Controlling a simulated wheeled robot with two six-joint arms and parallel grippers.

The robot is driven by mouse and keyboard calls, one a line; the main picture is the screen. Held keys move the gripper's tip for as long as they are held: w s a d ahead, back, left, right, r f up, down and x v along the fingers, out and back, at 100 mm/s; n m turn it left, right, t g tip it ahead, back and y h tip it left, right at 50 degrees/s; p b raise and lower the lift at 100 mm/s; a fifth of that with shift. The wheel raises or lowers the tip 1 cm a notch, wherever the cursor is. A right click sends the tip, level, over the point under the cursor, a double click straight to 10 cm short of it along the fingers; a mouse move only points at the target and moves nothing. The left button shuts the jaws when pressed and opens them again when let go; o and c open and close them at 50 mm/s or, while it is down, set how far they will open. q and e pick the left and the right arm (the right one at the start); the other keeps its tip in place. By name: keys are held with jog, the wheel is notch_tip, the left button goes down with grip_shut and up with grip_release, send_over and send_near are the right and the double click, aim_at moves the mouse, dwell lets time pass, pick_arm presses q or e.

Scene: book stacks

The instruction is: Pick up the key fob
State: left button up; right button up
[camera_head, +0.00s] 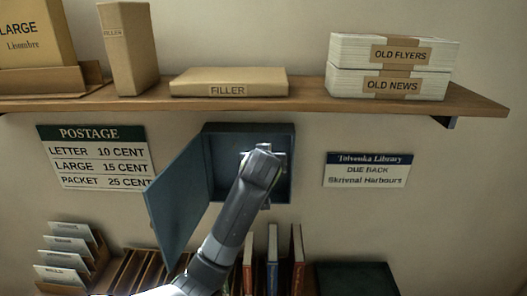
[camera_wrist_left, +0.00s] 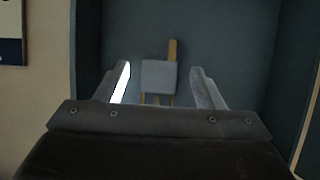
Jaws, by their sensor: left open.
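A small grey square tag, which looks like the key fob (camera_wrist_left: 158,77), is in front of an upright tan strip (camera_wrist_left: 173,50) at the back of the blue wall cabinet (camera_head: 207,155). My left gripper (camera_wrist_left: 160,68) is open, with one finger on each side of the fob in the left wrist view. The fob shows between the fingers; I cannot tell whether they touch it. In the head view my left arm reaches into the cabinet and hides the fob and fingertips. My right gripper is not in view.
The cabinet door (camera_head: 178,205) stands open on the left, close to my arm. A shelf (camera_head: 300,103) with boxes and paper stacks runs above. Upright books (camera_head: 272,262) and a card rack (camera_head: 75,262) are below. Signs hang on both sides.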

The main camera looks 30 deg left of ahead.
pick_arm(q)
jog(key=shift+w+f, duration=0.2)
jog(key=shift+w, duration=0.05)
jog(key=shift+c, duration=0.3)
jog(key=c, duration=1)
